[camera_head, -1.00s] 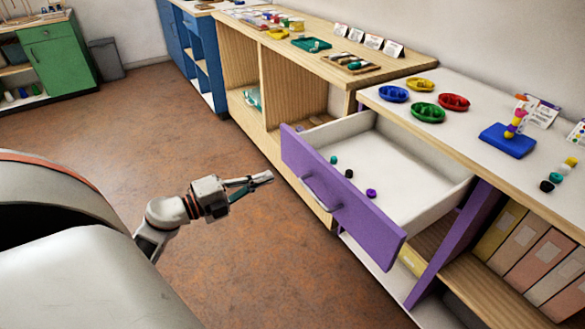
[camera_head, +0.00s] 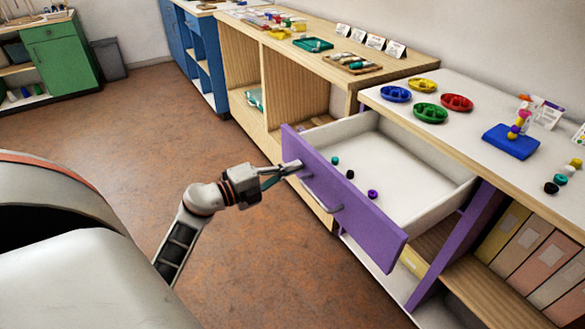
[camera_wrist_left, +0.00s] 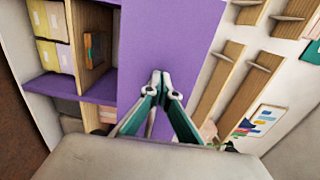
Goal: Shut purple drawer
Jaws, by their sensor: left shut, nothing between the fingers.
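The purple drawer (camera_head: 370,222) is pulled open from the cabinet under the white counter. Its purple front faces my side and has a grey bar handle (camera_head: 322,196). Inside lie a teal, a black and a purple bead (camera_head: 372,194). My left gripper (camera_head: 296,167) is shut and empty. Its tips are at the drawer front, near the upper end of the handle; whether they touch cannot be told. In the left wrist view the shut fingertips (camera_wrist_left: 161,75) point at the purple front (camera_wrist_left: 165,40). My right gripper is not in view.
The white counter (camera_head: 470,110) holds coloured trays, a blue bead stand (camera_head: 510,141) and loose beads. A wooden shelf unit (camera_head: 300,85) stands to the left of the drawer. Binders (camera_head: 530,255) stand below the counter. The brown floor before the drawer is clear.

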